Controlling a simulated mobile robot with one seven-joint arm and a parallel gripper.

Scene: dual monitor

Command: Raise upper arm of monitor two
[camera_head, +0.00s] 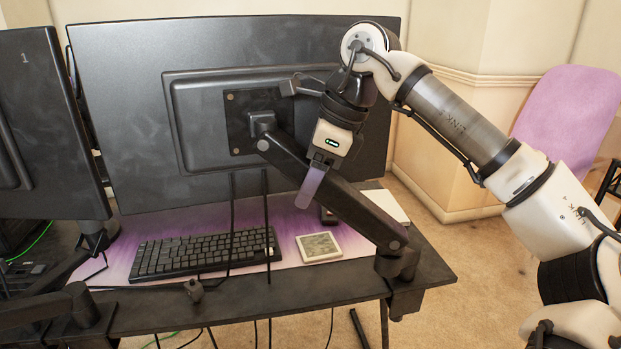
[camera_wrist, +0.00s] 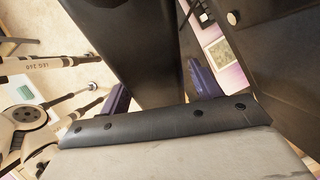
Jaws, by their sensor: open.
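Monitor two (camera_head: 135,120) stands in the middle of the head view with its dark back toward me. Its upper arm (camera_head: 335,197) is a black bar that slopes from the mount plate on the monitor's back down right to the joint at the post. My gripper (camera_head: 312,182) is at the bar's upper middle, with one purple finger showing in front of the bar. The other finger is hidden there. In the wrist view, my gripper (camera_wrist: 157,76) is open, with a dark bar (camera_wrist: 135,45), seemingly the upper arm, between its purple fingers. I cannot tell if they touch it.
Monitor one (camera_head: 50,140), marked 1, stands at the left. A keyboard (camera_head: 205,254) and a small pale device (camera_head: 319,247) lie on the desk (camera_head: 250,293). Cables hang below monitor two. A purple chair (camera_head: 567,115) is at the right. Open floor lies right of the desk.

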